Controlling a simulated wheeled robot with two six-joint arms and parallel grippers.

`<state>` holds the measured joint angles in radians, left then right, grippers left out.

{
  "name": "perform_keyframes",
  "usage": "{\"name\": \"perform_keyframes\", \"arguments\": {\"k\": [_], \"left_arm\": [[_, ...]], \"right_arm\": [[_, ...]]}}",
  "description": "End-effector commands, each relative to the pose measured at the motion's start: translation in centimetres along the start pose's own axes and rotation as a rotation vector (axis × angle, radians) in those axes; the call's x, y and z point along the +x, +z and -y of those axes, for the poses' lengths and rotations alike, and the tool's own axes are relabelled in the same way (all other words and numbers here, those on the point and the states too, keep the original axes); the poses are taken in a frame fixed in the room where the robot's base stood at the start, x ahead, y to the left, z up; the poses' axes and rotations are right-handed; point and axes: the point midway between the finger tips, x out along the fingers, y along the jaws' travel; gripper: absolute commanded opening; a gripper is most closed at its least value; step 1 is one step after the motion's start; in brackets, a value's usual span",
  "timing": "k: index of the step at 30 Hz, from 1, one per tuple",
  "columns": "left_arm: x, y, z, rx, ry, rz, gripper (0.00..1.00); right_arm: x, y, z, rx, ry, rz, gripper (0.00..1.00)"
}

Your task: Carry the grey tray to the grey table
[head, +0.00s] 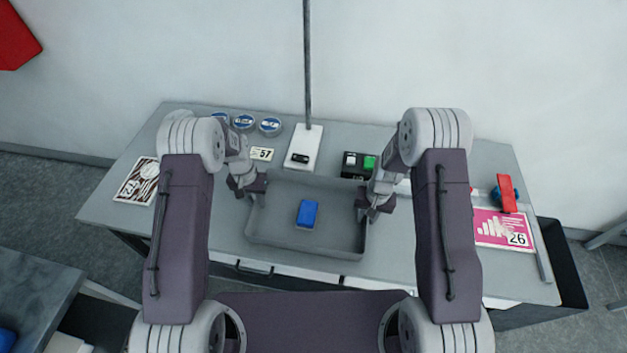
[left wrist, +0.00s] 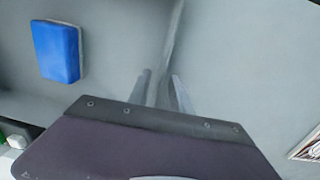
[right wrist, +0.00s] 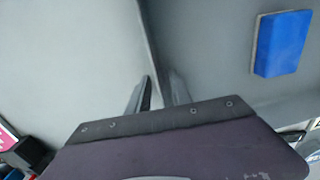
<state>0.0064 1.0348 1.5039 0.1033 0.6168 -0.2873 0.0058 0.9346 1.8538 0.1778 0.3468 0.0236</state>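The grey tray (head: 345,240) sits on the long grey table (head: 115,205) at its front middle. A blue block (head: 307,213) with a pale edge lies inside; it also shows in the left wrist view (left wrist: 57,52) and the right wrist view (right wrist: 281,43). My left gripper (head: 250,192) is at the tray's left wall, its fingers apart on either side of the wall (left wrist: 171,45). My right gripper (head: 370,205) is at the right wall, its fingers also apart around the wall (right wrist: 147,40). Both look open, with small gaps beside the wall.
Blue-topped round tins (head: 270,126), a white stand with a pole (head: 304,148) and a black box with a green button (head: 357,164) stand behind the tray. A pink sheet (head: 497,229) lies right. Another dark grey surface (head: 30,290) is at lower left.

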Motion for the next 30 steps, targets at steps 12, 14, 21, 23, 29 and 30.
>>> {"name": "perform_keyframes", "arguments": {"k": [12, 14, 21, 23, 29, 30], "left_arm": [[-3.1, -0.1, 0.0, 0.0, -0.001, -0.005, 0.25], [-4.7, -0.1, 0.0, 0.0, -0.001, -0.006, 0.25], [-10.2, 0.0, 0.0, -0.001, 0.0, -0.004, 0.25], [-11.1, 0.0, 0.0, 0.0, 0.0, -0.004, 0.25], [-12.1, 0.1, 0.0, 0.0, 0.0, 0.0, 0.25], [-12.1, 0.1, 0.0, 0.0, 0.0, 0.0, 0.25]], "right_arm": [[-0.1, 0.0, 0.0, 0.0, 0.0, 0.0, 0.25], [-0.1, 0.0, 0.0, 0.0, 0.0, 0.0, 0.25], [-0.1, 0.0, 0.0, 0.0, 0.0, 0.0, 0.25], [-0.1, 0.0, 0.0, 0.0, 0.0, 0.0, 0.25], [-0.1, 0.0, 0.0, 0.0, 0.0, 0.0, 0.25], [-0.1, 0.0, 0.0, 0.0, 0.0, 0.0, 0.25]]}}
